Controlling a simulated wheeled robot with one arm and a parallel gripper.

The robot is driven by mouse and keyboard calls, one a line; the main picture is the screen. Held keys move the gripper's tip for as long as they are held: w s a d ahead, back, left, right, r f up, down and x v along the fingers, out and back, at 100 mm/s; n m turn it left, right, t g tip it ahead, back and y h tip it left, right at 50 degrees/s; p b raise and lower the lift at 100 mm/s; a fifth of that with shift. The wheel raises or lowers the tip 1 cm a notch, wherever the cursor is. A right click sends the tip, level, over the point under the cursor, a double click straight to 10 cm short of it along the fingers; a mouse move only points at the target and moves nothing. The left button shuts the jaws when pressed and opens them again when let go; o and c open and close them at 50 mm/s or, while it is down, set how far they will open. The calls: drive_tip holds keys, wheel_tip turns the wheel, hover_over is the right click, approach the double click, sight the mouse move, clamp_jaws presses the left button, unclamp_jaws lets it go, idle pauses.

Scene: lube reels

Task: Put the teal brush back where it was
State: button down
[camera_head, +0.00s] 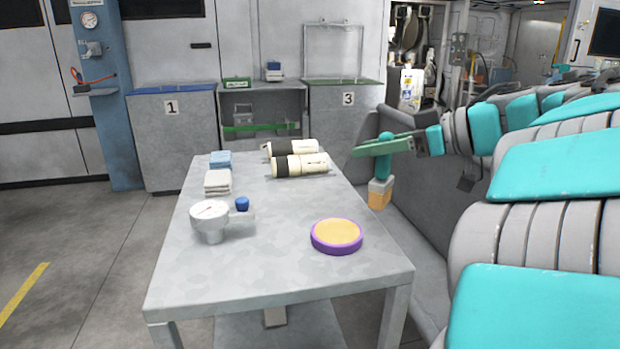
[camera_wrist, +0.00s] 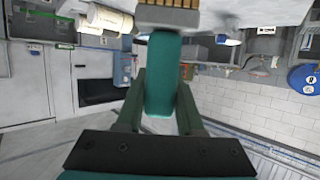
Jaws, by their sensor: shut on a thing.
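The teal brush has a teal handle (camera_head: 384,160), a pale ferrule and tan bristles (camera_head: 380,200). It hangs upright, bristles down, off the right edge of the table in the head view. My gripper (camera_head: 378,146) is shut on its handle. In the wrist view the handle (camera_wrist: 162,75) stands between my two green fingers (camera_wrist: 160,112), and the bristles show at the top edge. The table (camera_head: 270,265) is grey and the brush is apart from it.
On the table are a purple-rimmed round pad (camera_head: 337,235), a white gauge (camera_head: 210,218), a blue-capped fitting (camera_head: 242,205), folded cloths (camera_head: 218,182) and two cream-and-black cylinders (camera_head: 300,165). The table's front middle is clear. Cabinets marked 1 (camera_head: 178,135) and 3 (camera_head: 348,125) stand behind.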

drive_tip(key=w+d+x, duration=0.1)
drive_tip(key=x, duration=1.3)
drive_tip(key=shift+w+a+b, duration=0.3)
drive_tip(key=shift+w+a, duration=0.05)
drive_tip(key=shift+w, duration=0.2)
drive_tip(key=shift+f, duration=0.15)
drive_tip(key=c, duration=0.5)
unclamp_jaws()
drive_tip(key=v, duration=1.2)
